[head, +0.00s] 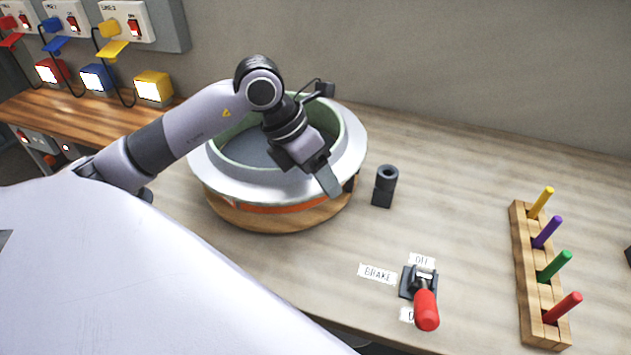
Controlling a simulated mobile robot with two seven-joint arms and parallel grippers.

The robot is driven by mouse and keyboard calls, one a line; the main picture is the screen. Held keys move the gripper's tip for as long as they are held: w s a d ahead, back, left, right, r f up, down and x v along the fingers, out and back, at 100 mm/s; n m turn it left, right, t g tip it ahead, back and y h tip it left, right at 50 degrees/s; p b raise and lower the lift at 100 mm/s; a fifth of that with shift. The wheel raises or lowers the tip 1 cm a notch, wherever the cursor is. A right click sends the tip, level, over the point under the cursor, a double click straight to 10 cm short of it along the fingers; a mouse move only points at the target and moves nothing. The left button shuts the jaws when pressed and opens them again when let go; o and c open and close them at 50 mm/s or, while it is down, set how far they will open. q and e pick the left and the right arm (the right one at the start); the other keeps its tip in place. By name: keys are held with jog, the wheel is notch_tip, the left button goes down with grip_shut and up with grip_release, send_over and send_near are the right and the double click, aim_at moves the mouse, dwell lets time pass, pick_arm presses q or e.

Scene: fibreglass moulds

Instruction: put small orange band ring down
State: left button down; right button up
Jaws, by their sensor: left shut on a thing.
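The small orange band ring (285,208) is a wide, pale grey round piece with an orange band low on its outer side. It lies level over a round wooden base (285,220) on the bench; whether it touches the base is hard to tell. A green inner wall (350,134) rises inside its pale flange. My left gripper (338,183) reaches over from the left and is shut on the ring at its right front edge. The gripper and arm hide part of the rim and the inside. My right gripper is not in view.
A red-handled brake lever (426,308) is at the front. A wooden rack (526,265) with several coloured pegs stands at right. Switch boxes (126,22) are at back left. Bench between holder and rack is clear.

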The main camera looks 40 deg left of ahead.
pick_arm(q)
jog(key=shift+f, duration=0.5)
jog(key=shift+w+a, duration=0.1)
jog(key=shift+r, duration=0.1)
jog(key=shift+c, duration=1.8)
grip_release()
jog(key=shift+f, duration=0.25)
jog(key=shift+r, duration=0.15)
jog(key=shift+r, duration=0.3)
jog(key=v, duration=1.1)
jog(key=shift+s+r, duration=0.2)
jog(key=shift+s, duration=0.05)
